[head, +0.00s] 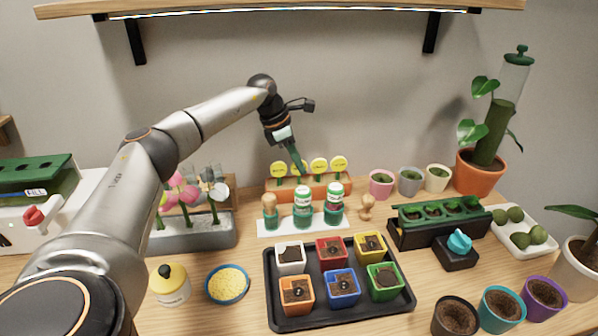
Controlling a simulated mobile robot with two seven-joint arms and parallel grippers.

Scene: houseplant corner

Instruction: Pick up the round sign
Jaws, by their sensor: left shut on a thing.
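Several yellow round signs stand in a row in an orange-brown rack (328,188) at the back middle of the table. One round sign (278,169) is at the left of the row, and others (319,165) (339,164) are at the right. My left gripper (298,165) reaches down from above to the row, between the left sign and the right ones. It is shut on a round sign there, mostly hidden by the fingers. Whether that sign is clear of the rack cannot be told. My right gripper is not in view.
A black tray (340,312) of coloured pots lies in front. Small pots (381,184) stand to the right. A shelf (280,8) hangs above.

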